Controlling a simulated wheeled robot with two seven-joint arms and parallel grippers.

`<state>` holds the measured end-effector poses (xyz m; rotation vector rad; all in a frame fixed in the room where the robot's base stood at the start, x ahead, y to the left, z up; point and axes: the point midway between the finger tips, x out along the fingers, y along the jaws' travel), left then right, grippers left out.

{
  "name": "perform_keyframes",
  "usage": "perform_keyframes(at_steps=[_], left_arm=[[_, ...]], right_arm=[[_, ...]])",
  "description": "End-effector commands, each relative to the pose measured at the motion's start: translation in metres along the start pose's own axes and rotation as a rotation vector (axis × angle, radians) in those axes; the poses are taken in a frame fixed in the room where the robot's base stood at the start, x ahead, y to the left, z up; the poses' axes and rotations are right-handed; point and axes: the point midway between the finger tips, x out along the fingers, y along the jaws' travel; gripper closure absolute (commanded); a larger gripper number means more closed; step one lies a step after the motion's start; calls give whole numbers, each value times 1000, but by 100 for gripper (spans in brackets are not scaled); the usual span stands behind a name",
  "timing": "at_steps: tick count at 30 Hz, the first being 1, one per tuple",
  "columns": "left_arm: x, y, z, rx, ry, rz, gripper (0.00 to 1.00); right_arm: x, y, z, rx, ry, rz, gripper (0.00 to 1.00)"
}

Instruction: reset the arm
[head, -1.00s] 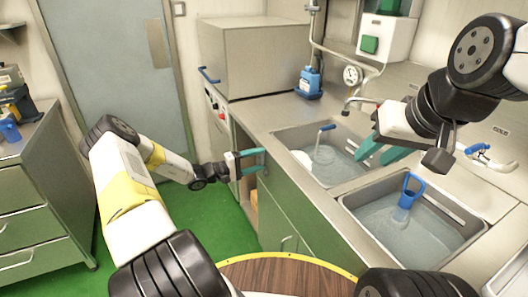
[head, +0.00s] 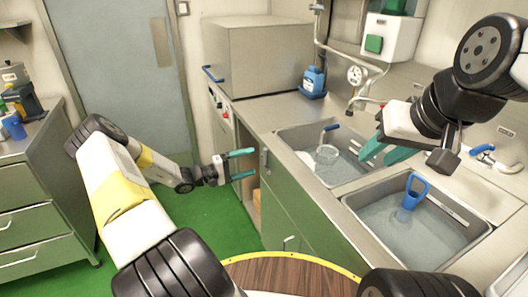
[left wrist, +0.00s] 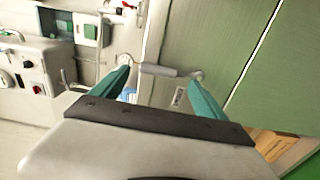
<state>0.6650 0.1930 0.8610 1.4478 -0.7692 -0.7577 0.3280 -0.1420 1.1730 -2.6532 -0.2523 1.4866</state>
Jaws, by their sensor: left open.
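My left gripper (head: 252,164) is open and empty in front of the green cabinet under the sink counter. Its two teal fingers are apart, with tips just left of a grey door handle (head: 265,161). In the left wrist view the open fingers (left wrist: 160,88) point at the door, and the handle (left wrist: 158,70) shows between and beyond them. My right gripper (head: 385,150) hangs over the sinks at the right with teal fingers. Their overlap hides whether it is open or shut.
A cabinet opening beside the green door shows a brown item (head: 256,199). Two water-filled sinks hold a strainer (head: 327,154) and a blue-handled scoop (head: 413,190). A blue bottle (head: 313,82) stands on the counter. A round wooden top (head: 290,275) is in front. Green floor (head: 215,220) is clear.

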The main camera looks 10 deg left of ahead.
Motion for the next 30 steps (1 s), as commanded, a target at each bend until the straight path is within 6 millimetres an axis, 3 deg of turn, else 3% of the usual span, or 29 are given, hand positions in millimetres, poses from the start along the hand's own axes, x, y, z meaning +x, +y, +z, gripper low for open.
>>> perform_keyframes(at_steps=[6, 18, 23, 30], left_arm=[[-21, 0, 0, -1, 0, 0, 15], [-20, 4, 3, 5, -19, -11, 15], [-7, 31, 25, 36, -134, -98, 15], [6, 89, 84, 119, -368, -346, 15]], right_arm=[[0, 0, 0, 0, 0, 0, 64], [0, 0, 0, 0, 0, 0, 64], [0, 0, 0, 0, 0, 0, 64], [0, 0, 0, 0, 0, 0, 64]])
